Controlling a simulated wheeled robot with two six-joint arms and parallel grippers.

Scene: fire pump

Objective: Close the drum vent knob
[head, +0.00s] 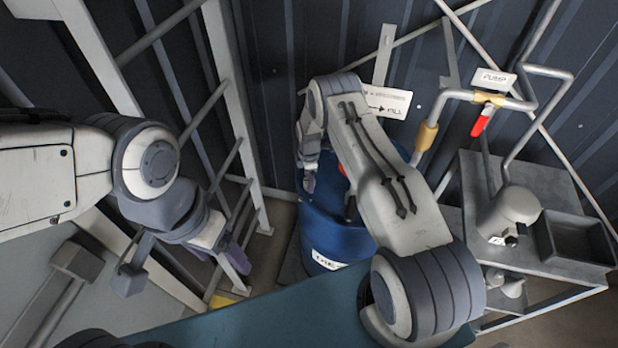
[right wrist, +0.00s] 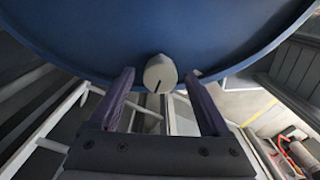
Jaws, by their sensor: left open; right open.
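The blue drum (head: 330,228) stands in the middle of the head view, partly behind my right arm. In the right wrist view, the drum (right wrist: 90,35) fills the top. The pale grey vent knob (right wrist: 160,73), with a dark line on its face, is at the drum's edge there. My right gripper (right wrist: 164,88) is open, with one purple finger on each side of the knob and a gap on both sides. My left gripper (head: 184,264) is open and empty, left of the drum.
A grey metal table (head: 575,270) with a pump stands at the right. A pipe with a red handle (head: 483,121) and a PUMP sign (head: 492,78) runs above it. A white ladder-like frame (head: 240,110) stands left of the drum.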

